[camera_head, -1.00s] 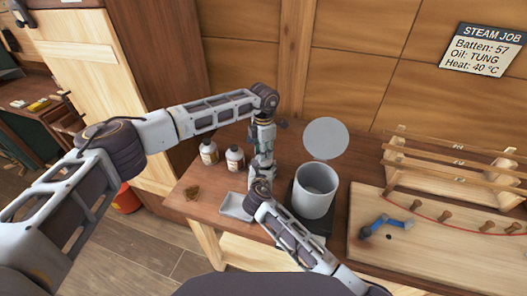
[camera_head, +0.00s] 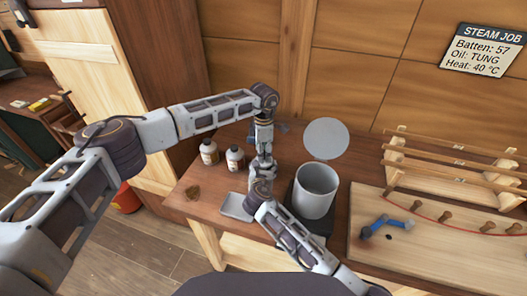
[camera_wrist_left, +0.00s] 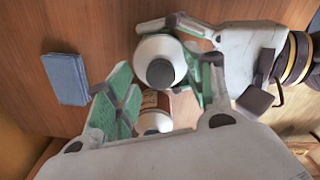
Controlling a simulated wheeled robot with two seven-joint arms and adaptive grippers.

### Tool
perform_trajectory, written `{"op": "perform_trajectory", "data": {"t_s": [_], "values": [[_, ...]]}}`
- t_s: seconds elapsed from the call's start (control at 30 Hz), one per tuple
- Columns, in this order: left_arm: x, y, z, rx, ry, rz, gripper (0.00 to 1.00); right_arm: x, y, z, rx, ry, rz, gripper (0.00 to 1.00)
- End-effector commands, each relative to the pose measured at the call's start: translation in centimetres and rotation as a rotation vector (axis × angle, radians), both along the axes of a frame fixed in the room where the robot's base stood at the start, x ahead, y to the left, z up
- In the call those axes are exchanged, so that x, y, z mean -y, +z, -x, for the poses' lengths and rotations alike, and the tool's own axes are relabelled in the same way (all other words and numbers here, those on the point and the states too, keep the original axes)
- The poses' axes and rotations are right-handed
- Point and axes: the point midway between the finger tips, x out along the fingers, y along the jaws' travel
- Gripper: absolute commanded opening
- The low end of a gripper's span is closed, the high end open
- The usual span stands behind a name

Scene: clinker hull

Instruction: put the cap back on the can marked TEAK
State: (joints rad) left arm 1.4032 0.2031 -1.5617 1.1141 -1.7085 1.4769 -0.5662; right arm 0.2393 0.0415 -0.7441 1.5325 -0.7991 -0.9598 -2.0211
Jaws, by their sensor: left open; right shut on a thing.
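My left gripper (camera_head: 264,146) points down over the bench and is open, its green fingers spread in the left wrist view (camera_wrist_left: 163,86). My right gripper (camera_head: 262,165) meets it from the front. In the left wrist view my right gripper (camera_wrist_left: 183,43) is shut on a white can (camera_wrist_left: 145,50) with a dark round top; I cannot tell whether that is a cap or a bare neck. A white piece with a brown label (camera_wrist_left: 155,102) shows between my left fingers. Two white labelled cans (camera_head: 209,153) (camera_head: 235,159) stand left of the grippers. No label is readable.
A small grey tray (camera_head: 236,206) lies at the bench's front edge. A large grey pot (camera_head: 316,192) stands right of the grippers, with a round grey disc (camera_head: 326,138) behind it. A board with pegs (camera_head: 440,245) fills the right. A blue block (camera_wrist_left: 65,79) lies on the bench.

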Motion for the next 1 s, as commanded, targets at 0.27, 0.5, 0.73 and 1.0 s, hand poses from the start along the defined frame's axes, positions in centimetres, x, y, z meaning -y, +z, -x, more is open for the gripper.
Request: {"op": "perform_trajectory", "data": {"t_s": [0.27,0.5,0.73,1.0], "values": [[0.1,0.6,0.0,0.0,0.0,0.0,0.53,0.0,0.0,0.0,0.0,0.0,0.001,0.0],[0.0,2.9,-0.1,0.002,0.0,0.001,0.53,0.0,0.0,0.0,0.0,0.0,0.001,0.0],[0.0,6.3,0.0,0.002,0.0,0.0,0.53,0.0,0.0,0.0,-0.001,0.0,0.001,0.0],[0.0,10.1,-0.1,0.001,0.0,0.001,0.53,0.0,0.0,0.0,-0.001,0.0,0.001,0.0]]}}
